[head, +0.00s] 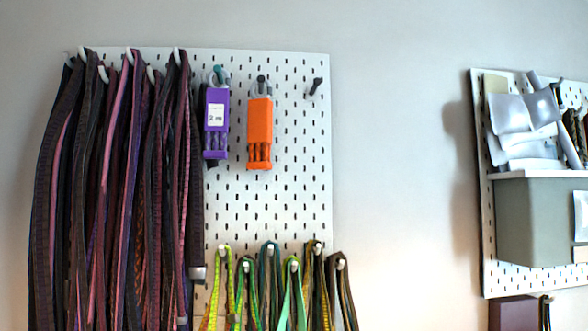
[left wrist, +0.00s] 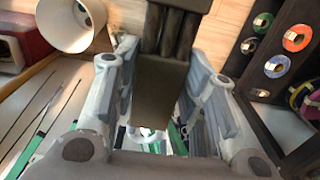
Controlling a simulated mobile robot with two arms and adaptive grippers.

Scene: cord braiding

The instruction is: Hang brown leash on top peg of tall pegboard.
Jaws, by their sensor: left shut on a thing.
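The tall pegboard (head: 270,205) is white and perforated, on the wall in the head view. An empty dark peg (head: 314,86) sticks out near its top right corner. A purple packaged leash (head: 216,122) and an orange one (head: 260,132) hang from the pegs to its left. In the left wrist view my left gripper (left wrist: 163,75) is shut on the brown leash (left wrist: 160,92), a dark brown block with thick rolls at its upper end. The leash lies between both fingers; its lower end is partly hidden. Neither gripper shows in the head view.
Many dark straps (head: 115,180) fill the board's left side, and several coloured straps (head: 270,285) hang below. A second pegboard (head: 488,240) with a grey bin is at right. The left wrist view shows a white cup (left wrist: 72,22) and a dark rack (left wrist: 290,65) with coloured rings.

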